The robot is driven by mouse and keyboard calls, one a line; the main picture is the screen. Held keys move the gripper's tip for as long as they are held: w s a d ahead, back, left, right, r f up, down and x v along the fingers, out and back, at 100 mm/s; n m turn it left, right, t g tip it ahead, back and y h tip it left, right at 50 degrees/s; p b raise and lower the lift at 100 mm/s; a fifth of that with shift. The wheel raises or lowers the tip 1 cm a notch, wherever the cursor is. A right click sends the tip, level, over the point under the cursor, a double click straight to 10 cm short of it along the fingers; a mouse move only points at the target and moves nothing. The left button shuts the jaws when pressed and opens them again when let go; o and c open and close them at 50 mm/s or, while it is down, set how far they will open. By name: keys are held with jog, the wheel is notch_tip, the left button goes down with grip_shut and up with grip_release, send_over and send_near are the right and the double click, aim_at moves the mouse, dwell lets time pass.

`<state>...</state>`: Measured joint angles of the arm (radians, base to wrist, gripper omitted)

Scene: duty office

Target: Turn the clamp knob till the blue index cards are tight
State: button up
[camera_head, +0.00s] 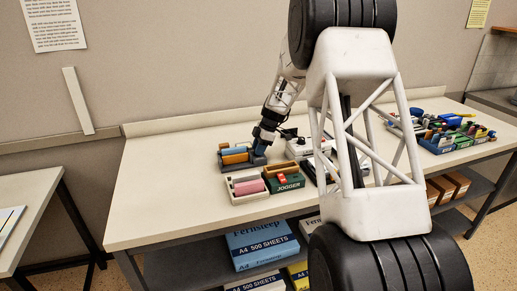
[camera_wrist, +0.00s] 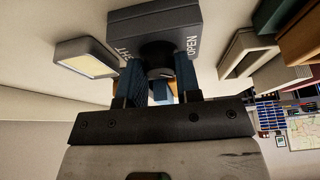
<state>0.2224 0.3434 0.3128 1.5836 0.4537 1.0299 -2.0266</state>
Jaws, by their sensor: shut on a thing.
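The clamp (camera_head: 227,166) stands on the bench left of centre in the head view, a dark grey frame with blue index cards (camera_head: 233,151) and an orange block of cards below them in the picture. My gripper (camera_head: 260,148) is at its right end. In the wrist view, the dark clamp end block (camera_wrist: 115,20) bears white lettering, with "OPEN" readable. The round black clamp knob (camera_wrist: 158,52) sits between my two blue-padded fingers, and my gripper (camera_wrist: 158,82) is shut on it. Card tightness cannot be seen.
A cream tray (camera_head: 247,196) with a pink block and a green box marked JOGGER (camera_head: 290,183) stand close in front of the clamp. A white device (camera_head: 298,148) stands to its right. Supply trays (camera_head: 445,137) are farther right. The bench's left part is clear.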

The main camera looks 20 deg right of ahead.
jog(key=shift+m+t, duration=0.3)
jog(key=shift+m, duration=0.5)
jog(key=o, duration=0.6)
jog(key=shift+v, duration=3.9)
jog(key=shift+s, duration=0.1)
